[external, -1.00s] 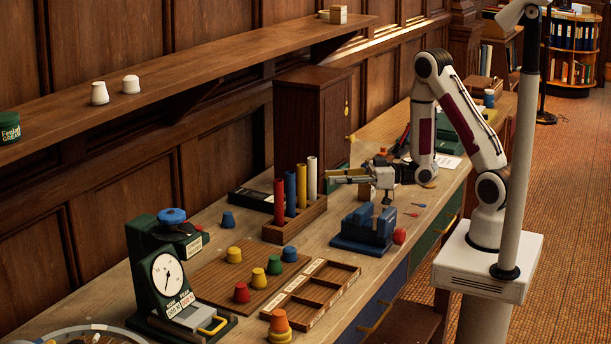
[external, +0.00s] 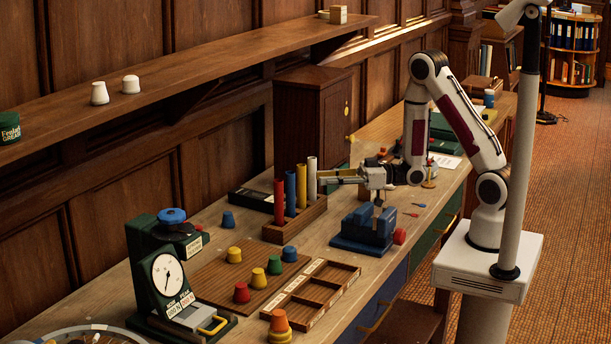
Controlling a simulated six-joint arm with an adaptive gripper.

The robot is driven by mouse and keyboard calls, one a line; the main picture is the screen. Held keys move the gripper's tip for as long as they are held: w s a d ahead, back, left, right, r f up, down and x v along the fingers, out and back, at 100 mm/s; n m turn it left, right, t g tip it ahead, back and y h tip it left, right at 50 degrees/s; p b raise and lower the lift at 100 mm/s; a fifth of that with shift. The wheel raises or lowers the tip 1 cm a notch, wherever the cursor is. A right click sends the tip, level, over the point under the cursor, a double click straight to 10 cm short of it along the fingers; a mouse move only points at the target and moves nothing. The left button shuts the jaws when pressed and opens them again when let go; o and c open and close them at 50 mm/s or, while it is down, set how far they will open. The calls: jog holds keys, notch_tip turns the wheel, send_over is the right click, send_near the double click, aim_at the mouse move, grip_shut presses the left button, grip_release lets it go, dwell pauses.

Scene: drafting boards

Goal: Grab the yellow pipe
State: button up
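The yellow pipe (external: 301,186) stands upright in a wooden rack (external: 277,236), between a blue pipe (external: 290,194) and a white pipe (external: 312,178). A red pipe (external: 279,202) stands at the rack's left end. My gripper (external: 321,177) points left, level with the upper part of the pipes. Its two fingers look parted, with nothing seen between them. The fingertips are close to the white pipe, on the right side of the yellow one; I cannot tell whether they touch it. The yellow pipe's lower part is hidden by the rack.
A blue vise (external: 362,228) stands in front of the rack, below my gripper. A dark wooden cabinet (external: 300,125) stands behind. A board with coloured pegs (external: 215,285), a divided tray (external: 309,294) and a green dial scale (external: 150,240) are to the left and front.

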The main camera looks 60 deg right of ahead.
aim_at(302, 192)
jog(key=shift+w+a, duration=0.1)
jog(key=shift+f+x, duration=0.1)
jog(key=shift+x, duration=1.15)
jog(key=shift+f+x, duration=0.15)
jog(key=shift+x, duration=1.05)
jog(key=shift+c, duration=0.3)
grip_shut()
